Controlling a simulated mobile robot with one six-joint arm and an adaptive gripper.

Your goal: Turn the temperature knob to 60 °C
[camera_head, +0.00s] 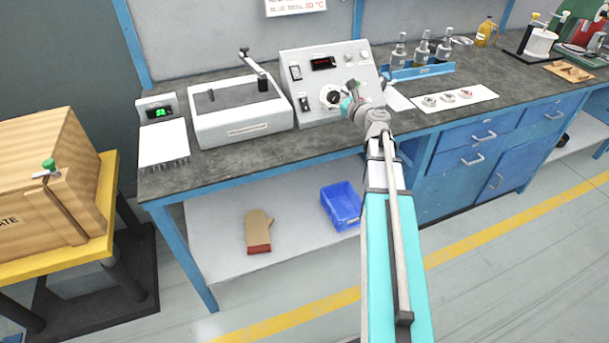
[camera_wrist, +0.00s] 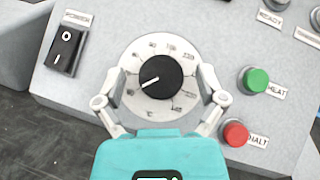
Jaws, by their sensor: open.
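The temperature knob (camera_wrist: 168,68) is black and round, on a white printed dial (camera_wrist: 160,112) on the sloping grey control panel. Its white pointer line aims left and slightly down in the wrist view. The small dial numbers are too blurred to read surely. My gripper (camera_wrist: 161,80) is open, with one finger on each side of the knob and visible gaps between the fingers and the knob. In the head view the knob (camera_head: 331,96) shows just left of my gripper (camera_head: 350,98). The panel (camera_head: 300,84) has a red display (camera_head: 323,63), unreadable here.
A black rocker switch (camera_wrist: 64,51) sits left of the dial. A green button (camera_wrist: 256,80) and a red button (camera_wrist: 236,133) sit to its right. A grey box with a lever (camera_head: 240,112) stands left of the panel. A white sheet with small dishes (camera_head: 455,107) lies to the right.

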